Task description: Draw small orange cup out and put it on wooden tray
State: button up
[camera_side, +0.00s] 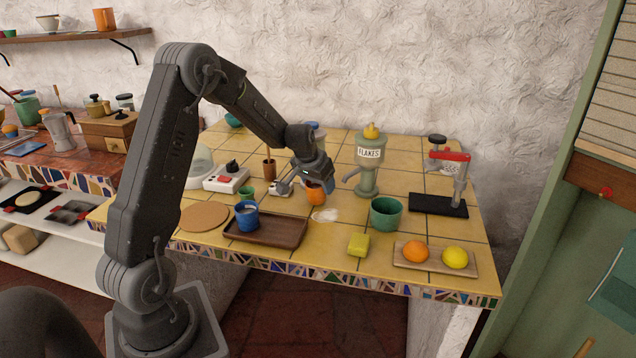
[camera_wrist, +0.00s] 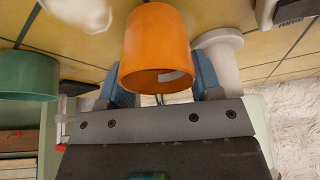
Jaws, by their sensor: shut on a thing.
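The small orange cup (camera_side: 316,195) is between the fingers of my gripper (camera_side: 309,184), in the middle of the tiled counter. In the wrist view the cup (camera_wrist: 157,48) fills the space between the two blue fingers of my gripper (camera_wrist: 163,88), which are shut on it. Its open mouth faces the wrist camera. I cannot tell whether its base touches the counter. The brown wooden tray (camera_side: 282,232) lies in front and to the left of the cup. A blue cup (camera_side: 246,215) stands on the tray's left part.
A flakes dispenser (camera_side: 367,165) stands right of and behind my gripper. A white spill (camera_side: 325,215) and a green cup (camera_side: 386,212) are near. A yellow-green block (camera_side: 358,244) and a fruit board (camera_side: 434,266) lie in front. The tray's right part is bare.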

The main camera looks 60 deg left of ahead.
aim_at(306, 189)
jog(key=shift+s+f, duration=0.1)
jog(key=shift+s, duration=0.05)
jog(key=shift+s+d, duration=0.1)
jog(key=shift+s, duration=1.85)
notch_tip(306, 189, up, 6)
dwell(0.5)
jog(key=s+d+r, duration=0.4)
jog(key=s+d, duration=0.2)
jog(key=s, duration=0.3)
jog(key=shift+g+h, duration=0.3)
jog(key=shift+g, duration=0.1)
jog(key=shift+s+d+f, duration=0.1)
jog(key=shift+d+f, duration=0.05)
jog(key=shift+f, duration=1.95)
jog(key=shift+s+d+f, duration=0.1)
jog(key=shift+d+f, duration=0.05)
jog(key=shift+f, duration=1.95)
